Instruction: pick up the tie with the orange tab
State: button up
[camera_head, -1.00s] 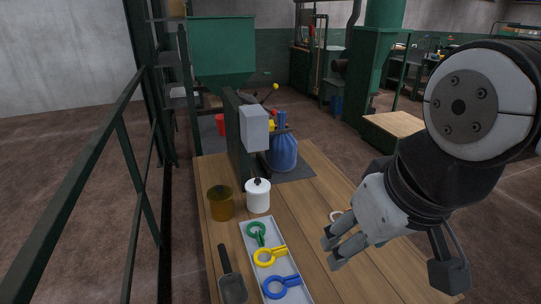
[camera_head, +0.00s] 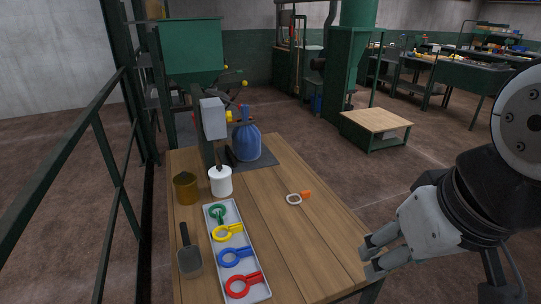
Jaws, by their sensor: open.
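The tie with the orange tab (camera_head: 294,199) lies alone on the wooden table, right of the tray. Its loop is whitish and its orange tab points right. My gripper (camera_head: 369,257) is at the right edge of the table, to the right of the tie and nearer to me. Its fingers point left and are open, with nothing between them. The tie is in full view and apart from the gripper.
A grey tray (camera_head: 262,292) holds green, yellow, blue and red ring-shaped ties. A dark scoop (camera_head: 190,260), an amber jar (camera_head: 186,188) and a white container (camera_head: 220,182) stand left. A blue bag (camera_head: 247,142) is at the back. The table (camera_head: 300,245) is clear around the tie.

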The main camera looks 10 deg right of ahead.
aim_at(306, 194)
jog(key=i+l+u, duration=0.25)
jog(key=l, duration=0.35)
jog(key=i+l+u, duration=0.15)
jog(key=i+l, duration=0.15)
jog(key=i+l+u, duration=0.1)
jog(key=l, duration=0.3)
